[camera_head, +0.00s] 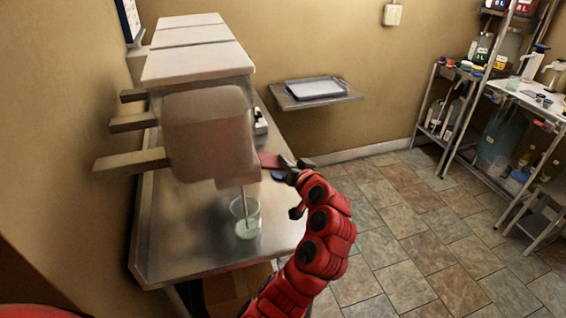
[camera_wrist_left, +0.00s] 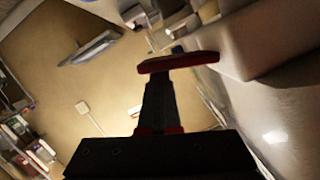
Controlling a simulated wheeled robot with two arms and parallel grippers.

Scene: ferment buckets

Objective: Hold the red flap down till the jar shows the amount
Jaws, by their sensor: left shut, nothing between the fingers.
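The red flap (camera_head: 268,160) sticks out on the right side of the grey dispenser block (camera_head: 210,135). My left gripper (camera_head: 287,171) is shut and empty, with its tips at the flap. In the left wrist view the flap (camera_wrist_left: 178,62) lies across the tips of the closed fingers (camera_wrist_left: 158,85); firm contact is hard to tell. A clear jar (camera_head: 236,208) stands upright on the metal counter below the dispenser, with pale greenish liquid low in it. A thin pinkish line runs from the dispenser's underside down into the jar. Any marks on the jar are too small to read. My right gripper is out of view.
The metal counter (camera_head: 185,240) is bare around the jar. A wall shelf (camera_head: 315,95) holds a tray. Racks with bottles (camera_head: 480,50) stand at the far right, across open tiled floor.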

